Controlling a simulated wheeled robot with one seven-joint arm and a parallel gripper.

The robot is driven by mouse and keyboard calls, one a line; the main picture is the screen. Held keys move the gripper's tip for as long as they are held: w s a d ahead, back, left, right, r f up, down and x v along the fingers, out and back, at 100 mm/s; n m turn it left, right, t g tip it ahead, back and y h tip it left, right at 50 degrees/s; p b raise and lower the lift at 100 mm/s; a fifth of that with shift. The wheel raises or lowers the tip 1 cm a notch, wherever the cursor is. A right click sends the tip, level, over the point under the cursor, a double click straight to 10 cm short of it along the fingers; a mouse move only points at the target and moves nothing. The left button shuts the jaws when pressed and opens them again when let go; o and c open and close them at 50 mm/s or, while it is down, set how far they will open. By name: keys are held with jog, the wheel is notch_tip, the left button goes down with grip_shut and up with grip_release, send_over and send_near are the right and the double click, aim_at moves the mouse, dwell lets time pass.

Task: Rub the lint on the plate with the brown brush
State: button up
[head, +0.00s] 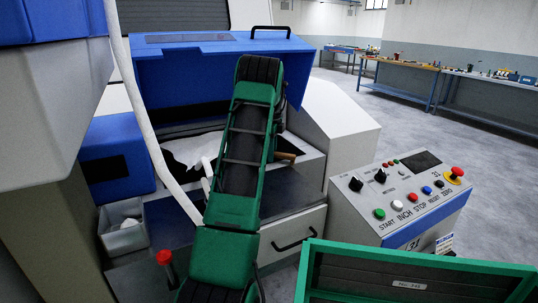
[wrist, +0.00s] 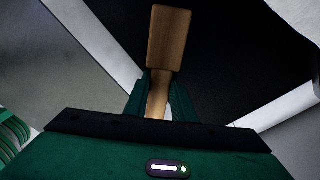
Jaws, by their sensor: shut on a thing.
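My gripper (wrist: 158,98) is shut on the brown wooden brush (wrist: 168,40). Its block-like brown end points away from my palm in the wrist view. In the head view a short piece of the brown brush (head: 286,156) sticks out to the right of my green arm, inside the machine's opening. My arm hides the jaws there. A dark surface, perhaps the plate (wrist: 225,60), lies beyond the brush. I cannot tell whether the brush touches it. White material, perhaps lint (head: 198,147), lies left of my arm under the raised blue cover.
The blue cover (head: 215,70) stands over the opening, close to my arm. A white hose (head: 150,140) runs down on the left. A grey bin (head: 122,238) with white material stands at lower left. A control panel (head: 400,195) with buttons stands at right. Open floor lies beyond.

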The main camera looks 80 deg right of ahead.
jog(key=shift+r, duration=3.05)
jog(key=shift+r, duration=1.5)
